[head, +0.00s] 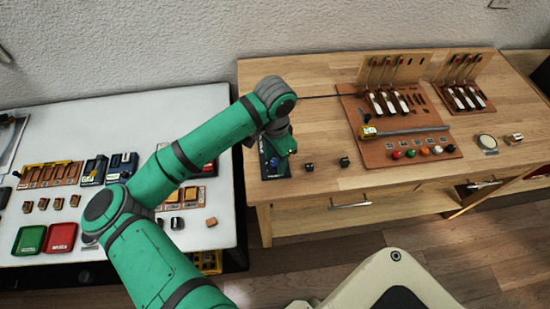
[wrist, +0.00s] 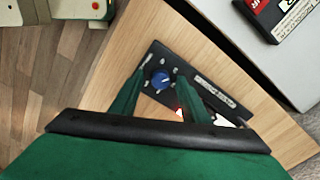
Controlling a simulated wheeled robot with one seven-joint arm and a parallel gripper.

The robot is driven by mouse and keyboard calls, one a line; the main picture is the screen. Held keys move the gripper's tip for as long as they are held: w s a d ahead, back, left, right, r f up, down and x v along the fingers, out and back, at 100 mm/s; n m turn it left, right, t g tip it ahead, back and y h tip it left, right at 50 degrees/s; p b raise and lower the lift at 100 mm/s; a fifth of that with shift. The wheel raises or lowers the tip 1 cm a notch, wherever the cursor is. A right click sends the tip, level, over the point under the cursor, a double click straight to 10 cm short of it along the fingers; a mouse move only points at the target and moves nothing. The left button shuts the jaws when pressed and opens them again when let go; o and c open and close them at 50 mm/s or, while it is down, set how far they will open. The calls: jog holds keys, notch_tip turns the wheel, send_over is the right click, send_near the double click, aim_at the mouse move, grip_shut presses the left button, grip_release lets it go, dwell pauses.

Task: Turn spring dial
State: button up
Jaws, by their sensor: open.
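The spring dial is a round blue knob (wrist: 160,79) on a dark panel (wrist: 222,98) with white markings and a label strip, seen in the wrist view. In the head view the dark panel (head: 268,160) lies at the left end of the wooden bench, partly hidden by my arm. My gripper (wrist: 161,68) is open, with one green finger on each side of the blue knob in the picture. It points down over the panel in the head view (head: 280,165). I cannot tell whether the fingers touch the knob. The lower part of the panel is hidden behind my gripper.
Two small dark blocks (head: 326,164) stand right of the panel on the wooden bench (head: 310,125). A brown piano-action board (head: 420,150) with colored knobs is farther right. A white table (head: 110,115) with trays and small parts is at left, across a gap.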

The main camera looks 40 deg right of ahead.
aim_at(275, 162)
jog(key=shift+w, duration=0.1)
jog(key=c, duration=1.1)
jog(key=shift+o, duration=0.2)
jog(key=shift+m, duration=1.3)
jog(key=o, duration=1.1)
jog(key=shift+c, duration=0.2)
notch_tip(275, 162, up, 11)
